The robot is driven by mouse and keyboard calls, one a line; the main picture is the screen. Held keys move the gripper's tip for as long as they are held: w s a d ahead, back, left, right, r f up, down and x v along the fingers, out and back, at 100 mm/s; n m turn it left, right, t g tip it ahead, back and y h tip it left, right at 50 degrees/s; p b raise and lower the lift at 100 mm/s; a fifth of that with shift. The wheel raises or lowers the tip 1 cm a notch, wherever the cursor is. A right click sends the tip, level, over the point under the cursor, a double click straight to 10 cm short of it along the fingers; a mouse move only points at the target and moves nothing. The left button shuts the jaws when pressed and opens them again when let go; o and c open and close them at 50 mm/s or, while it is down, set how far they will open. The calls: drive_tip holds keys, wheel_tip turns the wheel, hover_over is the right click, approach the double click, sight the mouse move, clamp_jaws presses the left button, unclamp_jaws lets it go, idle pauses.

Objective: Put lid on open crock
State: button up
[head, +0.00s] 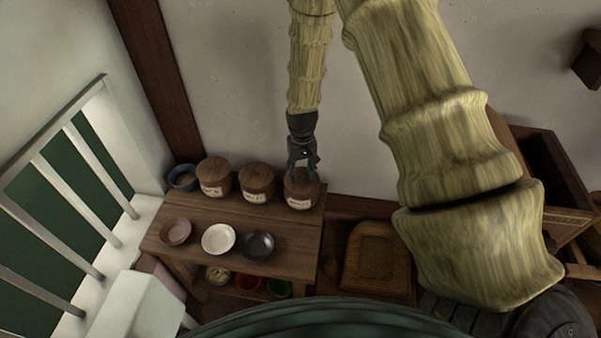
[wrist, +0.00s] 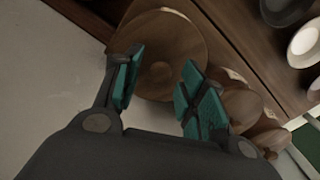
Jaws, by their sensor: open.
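Three wooden crocks with pale labels stand along the back of the table: a left one (head: 214,178), a middle one (head: 257,183) and a right one (head: 300,196). The left and middle ones have round brown tops. My gripper (head: 304,168) is open over the right crock and partly hides its top. In the wrist view, a round wooden lid (wrist: 185,48) with a small central knob (wrist: 160,73) lies between and beyond my fingers (wrist: 162,88). No grip on it shows. A blue pot (head: 182,177) with an open top and brownish inside stands at the far left.
Along the front of the table (head: 290,238) stand a brown bowl (head: 175,231), a white bowl (head: 218,238) and a black bowl (head: 258,245). More bowls sit on the shelf below. The wall is close behind the crocks. A wooden box (head: 376,262) stands right of the table.

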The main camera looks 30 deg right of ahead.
sight(302, 174)
wheel_tip(302, 174, up, 12)
drive_tip(key=b, duration=0.2)
drive_tip(key=shift+f, duration=0.25)
idle(0.6)
